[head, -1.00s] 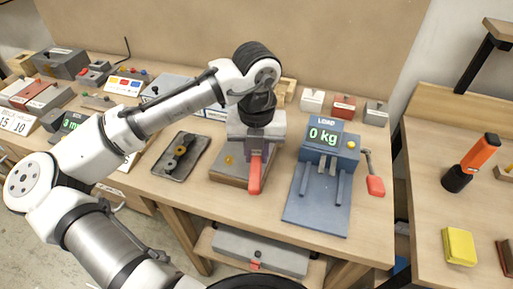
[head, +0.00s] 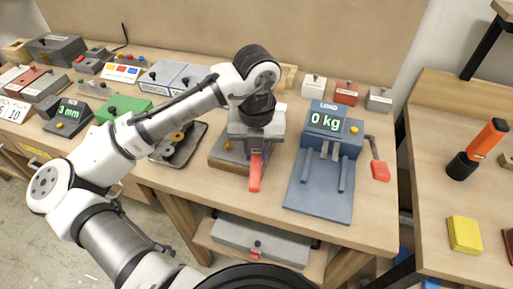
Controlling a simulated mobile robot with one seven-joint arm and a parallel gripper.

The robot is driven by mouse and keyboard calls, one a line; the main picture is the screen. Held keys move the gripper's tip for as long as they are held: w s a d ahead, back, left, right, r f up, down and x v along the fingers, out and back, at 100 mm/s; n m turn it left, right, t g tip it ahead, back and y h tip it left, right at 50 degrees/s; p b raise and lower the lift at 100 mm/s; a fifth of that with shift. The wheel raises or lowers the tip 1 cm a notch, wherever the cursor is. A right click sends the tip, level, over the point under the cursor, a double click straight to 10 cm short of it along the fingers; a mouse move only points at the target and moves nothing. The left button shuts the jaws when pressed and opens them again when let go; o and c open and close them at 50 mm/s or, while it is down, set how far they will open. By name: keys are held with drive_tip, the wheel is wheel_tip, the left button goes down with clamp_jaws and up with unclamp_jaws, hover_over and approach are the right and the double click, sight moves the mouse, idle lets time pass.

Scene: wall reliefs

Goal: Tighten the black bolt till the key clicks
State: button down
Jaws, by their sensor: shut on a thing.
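My gripper (head: 256,134) points down over a low grey-brown block (head: 229,161) near the middle of the bench. It is shut on a key with a red handle (head: 255,174), which sticks out toward the bench's front edge. The key's head is hidden under the gripper. I cannot see the black bolt; the gripper and wrist cover that part of the block.
A blue load stand (head: 320,195) reading 0 kg is close to the right. Another red-handled tool (head: 379,168) lies beyond it. A dark tray (head: 170,153) with parts is to the left. Small boxes (head: 345,92) line the back. Bare bench lies in front of the block.

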drive_tip(key=shift+w+a+m, duration=0.15)
drive_tip(key=shift+a+m, duration=0.8)
drive_tip(key=shift+m, duration=0.25)
idle(1.6)
drive_tip(key=shift+w+a+m, duration=0.2)
drive_tip(key=shift+a+m, duration=0.3)
drive_tip(key=shift+m, duration=0.1)
drive_tip(key=shift+w+a+m, duration=0.15)
drive_tip(key=shift+a+m, duration=0.35)
drive_tip(key=shift+m, duration=0.1)
idle(1.9)
drive_tip(key=shift+s+d+r+n, duration=0.1)
drive_tip(key=shift+d+r+n, duration=0.05)
drive_tip(key=shift+d+n, duration=0.25)
drive_tip(key=shift+s+d+n+p, duration=0.15)
drive_tip(key=shift+d+n+p, duration=0.1)
drive_tip(key=shift+n+p, duration=0.15)
drive_tip(key=shift+r+p, duration=2.2)
drive_tip(key=shift+r, duration=0.2)
